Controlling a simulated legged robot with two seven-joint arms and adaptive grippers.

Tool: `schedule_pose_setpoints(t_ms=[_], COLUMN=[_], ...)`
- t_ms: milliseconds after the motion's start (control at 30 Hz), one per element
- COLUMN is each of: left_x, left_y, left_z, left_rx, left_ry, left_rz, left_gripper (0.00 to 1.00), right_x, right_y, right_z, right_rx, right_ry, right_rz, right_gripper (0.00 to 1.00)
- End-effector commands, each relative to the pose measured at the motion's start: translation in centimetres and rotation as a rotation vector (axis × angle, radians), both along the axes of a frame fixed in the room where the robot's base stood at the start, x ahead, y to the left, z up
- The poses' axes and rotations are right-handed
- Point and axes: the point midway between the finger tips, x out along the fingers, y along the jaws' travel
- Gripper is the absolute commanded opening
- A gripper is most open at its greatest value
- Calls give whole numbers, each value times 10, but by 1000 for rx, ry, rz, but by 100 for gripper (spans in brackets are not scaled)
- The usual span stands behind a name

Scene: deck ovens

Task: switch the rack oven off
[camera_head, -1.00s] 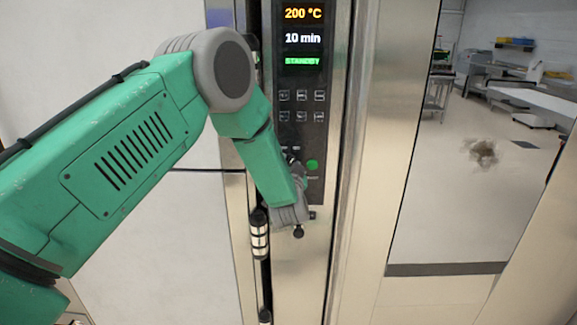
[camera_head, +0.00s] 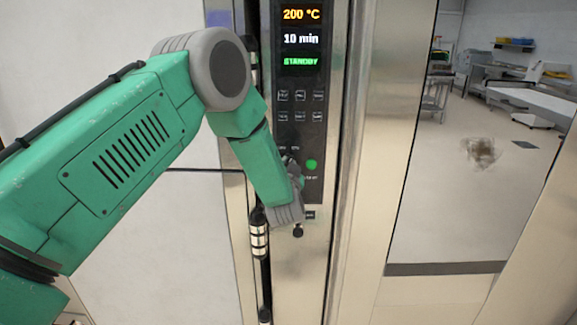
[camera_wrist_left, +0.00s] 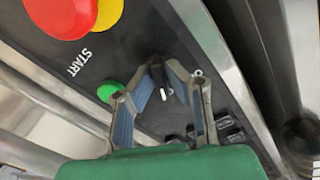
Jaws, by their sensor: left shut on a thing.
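The rack oven's dark control panel (camera_head: 300,130) is upright in the middle of the head view. Its display (camera_head: 301,38) reads 200 °C, 10 min and a green STANDBY. A round green button (camera_head: 311,164) is on its lower part; it also shows in the wrist view (camera_wrist_left: 108,92) by the word START. My left gripper (camera_wrist_left: 166,72) is shut on a small dark rotary switch (camera_wrist_left: 161,84) with a pale mark. In the head view my left forearm and wrist mostly hide the fingers and this switch. My right gripper is not in view.
A red button on a yellow base (camera_wrist_left: 72,16) is near the green button in the wrist view. Several small dark switches (camera_wrist_left: 228,128) are near my right finger. A metal door frame (camera_head: 385,150) stands right of the panel, with open floor beyond.

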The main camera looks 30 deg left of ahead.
Motion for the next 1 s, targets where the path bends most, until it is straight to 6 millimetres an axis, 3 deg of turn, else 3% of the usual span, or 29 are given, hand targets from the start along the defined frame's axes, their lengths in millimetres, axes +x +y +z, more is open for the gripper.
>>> schedule_pose_setpoints(t_ms=[267, 1000], left_x=[-1, -1], left_y=[0, 0], left_z=[-5, -4], left_rx=[-133, -697], left_ry=[-75, -424], left_rz=[2, 3], left_gripper=[0, 0], right_x=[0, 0], right_y=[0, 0], right_z=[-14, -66], right_rx=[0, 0], right_ry=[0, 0], right_rz=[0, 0], right_gripper=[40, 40])
